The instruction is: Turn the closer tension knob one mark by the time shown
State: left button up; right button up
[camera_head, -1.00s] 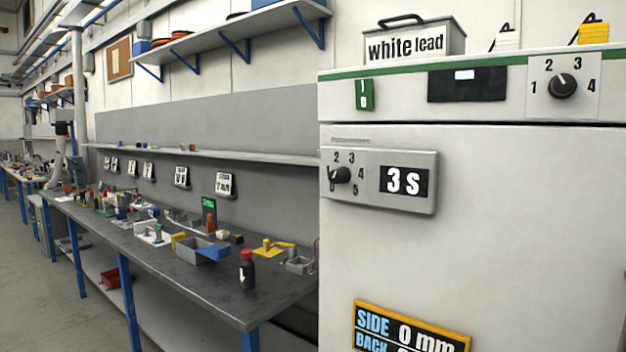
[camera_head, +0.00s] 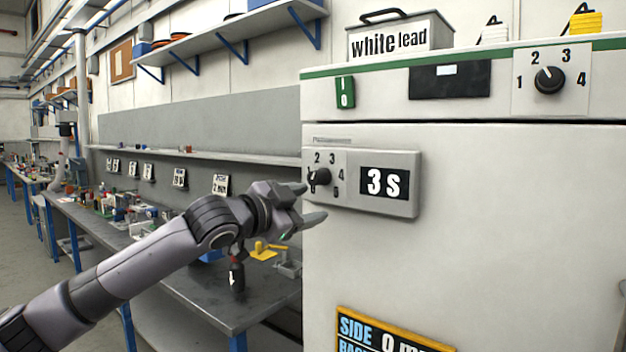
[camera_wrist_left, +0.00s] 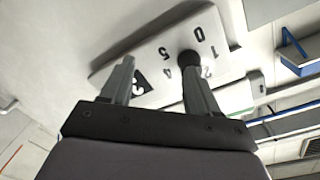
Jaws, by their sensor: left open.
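A black knob (camera_head: 319,177) sits on a grey panel (camera_head: 400,208) on the white cabinet. Numbers ring it, some hidden by my gripper, and a display (camera_head: 385,183) beside it reads "3 s". A second black knob (camera_head: 549,80) is on a white plate marked 1 to 4 at the upper right, its pointer up. My left gripper (camera_head: 313,202) is open and empty in front of the panel's left edge, just below the first knob. In the left wrist view the knob (camera_wrist_left: 189,59) appears by the right fingertip; I cannot tell whether they touch.
The white cabinet (camera_head: 500,260) fills the right side. A green switch (camera_head: 345,92) and a dark panel (camera_head: 449,81) are along its top. A workbench (camera_head: 215,300) with a dark bottle (camera_head: 236,275) lies behind my left arm.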

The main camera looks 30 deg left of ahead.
aim_at(312, 178)
pick_arm(q)
jog(key=shift+n+t+y, duration=0.3)
jog(key=w+r, duration=0.1)
jog(key=w+a+r+p, duration=0.1)
jog(key=w+r, duration=0.1)
jog(key=w+a+r+p, duration=0.1)
jog(key=shift+w+r, duration=0.15)
jog(key=shift+w, duration=0.8)
jog(key=c, duration=1)
